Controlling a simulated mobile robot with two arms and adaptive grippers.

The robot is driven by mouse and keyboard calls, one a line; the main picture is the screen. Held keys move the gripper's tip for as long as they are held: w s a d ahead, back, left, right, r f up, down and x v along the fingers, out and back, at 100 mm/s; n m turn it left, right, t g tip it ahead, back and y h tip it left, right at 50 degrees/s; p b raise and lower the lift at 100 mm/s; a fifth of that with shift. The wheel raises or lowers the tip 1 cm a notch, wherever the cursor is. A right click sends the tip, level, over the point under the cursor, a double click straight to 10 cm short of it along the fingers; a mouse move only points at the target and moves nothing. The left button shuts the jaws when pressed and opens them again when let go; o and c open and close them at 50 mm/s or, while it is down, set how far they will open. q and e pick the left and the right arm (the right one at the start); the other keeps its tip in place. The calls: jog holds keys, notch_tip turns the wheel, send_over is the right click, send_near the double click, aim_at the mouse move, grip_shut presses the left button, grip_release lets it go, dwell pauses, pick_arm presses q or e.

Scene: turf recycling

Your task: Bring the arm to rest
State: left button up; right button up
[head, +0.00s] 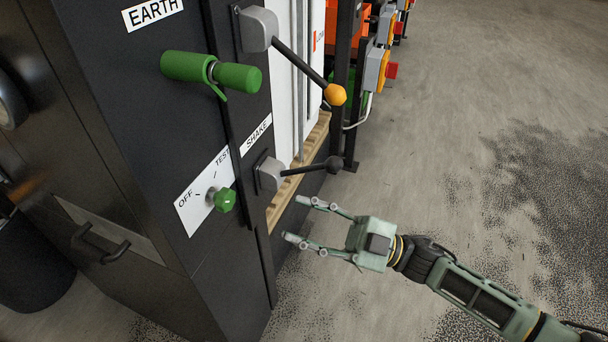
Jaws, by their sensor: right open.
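My right gripper (294,219) is open and empty, its fingers pointing left toward the dark machine cabinet (130,130). It hangs below and right of the black-knobbed lever (310,168) at the SHAKE label (256,134), apart from it. My right arm (480,295) comes in from the lower right. A green knob (225,200) on the OFF/TEST plate (190,213) is to the left of the gripper. My left gripper is not in view.
An orange-knobbed lever (310,72) and a green handle (212,72) under the EARTH label (152,11) stick out from the cabinet. Yellow boxes with red buttons (378,70) stand behind. A dark bin (30,265) is at lower left. The concrete floor (470,130) at right is open.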

jog(key=shift+w, duration=0.1)
jog(key=w+d+f+m+t+h, duration=0.4)
jog(key=w+f+m+t+h, duration=0.4)
jog(key=f+m+t+h, duration=0.4)
jog(key=s+d+f+m+g+h, duration=0.2)
jog(key=d+f+m+h, duration=0.35)
jog(key=f, duration=0.35)
jog(key=s+d+f+m+g+h+p, duration=0.2)
jog(key=s+d+f+g+p, duration=0.35)
jog(key=s+f, duration=0.7)
jog(key=s+d+f+m+g+h+p, duration=0.2)
jog(key=s+d+f+g+p, duration=0.45)
jog(key=s, duration=0.95)
pick_arm(q)
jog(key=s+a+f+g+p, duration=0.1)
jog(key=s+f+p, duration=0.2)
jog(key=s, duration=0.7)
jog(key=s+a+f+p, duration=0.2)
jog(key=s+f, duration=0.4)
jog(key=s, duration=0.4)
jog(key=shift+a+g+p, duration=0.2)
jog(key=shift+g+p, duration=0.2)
jog(key=shift+p, duration=0.5)
pick_arm(e)
jog(key=s+d+f, duration=0.1)
jog(key=s+f, duration=0.2)
jog(key=s, duration=0.4)
jog(key=s+d+f, duration=0.2)
jog(key=s+f, duration=0.1)
jog(key=s, duration=0.5)
